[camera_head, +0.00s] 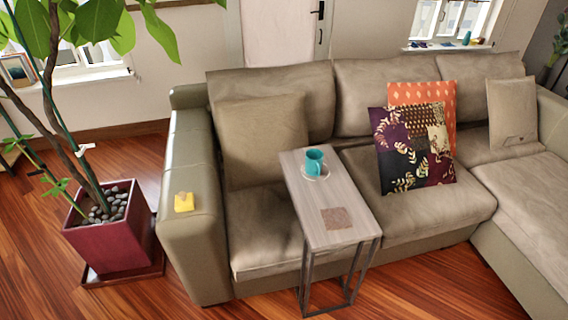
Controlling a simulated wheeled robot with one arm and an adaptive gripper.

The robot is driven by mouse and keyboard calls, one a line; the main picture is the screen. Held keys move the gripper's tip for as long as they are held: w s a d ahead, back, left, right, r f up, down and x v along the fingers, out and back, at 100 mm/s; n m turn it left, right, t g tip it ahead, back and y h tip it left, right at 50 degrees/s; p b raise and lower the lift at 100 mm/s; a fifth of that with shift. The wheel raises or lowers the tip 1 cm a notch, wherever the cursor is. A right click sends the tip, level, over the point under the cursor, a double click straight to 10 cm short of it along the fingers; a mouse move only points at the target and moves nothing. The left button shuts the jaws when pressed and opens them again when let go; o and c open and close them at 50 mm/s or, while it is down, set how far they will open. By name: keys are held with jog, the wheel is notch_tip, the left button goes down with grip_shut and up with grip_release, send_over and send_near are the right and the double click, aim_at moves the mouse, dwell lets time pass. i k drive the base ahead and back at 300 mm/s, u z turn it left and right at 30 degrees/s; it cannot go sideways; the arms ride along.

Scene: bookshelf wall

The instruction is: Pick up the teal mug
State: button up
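The teal mug (314,162) stands upright on a white saucer (323,176) near the far end of a narrow side table (328,205). Its handle appears to be on the right side. The side table has a pale wood-look top and thin metal legs, and stands at the front of the sofa. My gripper is not in view.
A beige sofa (262,240) surrounds the table's far end, with patterned cushions (414,150) to the right. A brown square coaster (337,218) lies on the table. A yellow object (184,202) sits on the left armrest. A potted plant (108,240) stands left. Wooden floor in front is clear.

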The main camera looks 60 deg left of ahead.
aim_at(314, 166)
jog(key=u, duration=2.45)
jog(key=i, duration=1.6)
jog(key=z, duration=0.25)
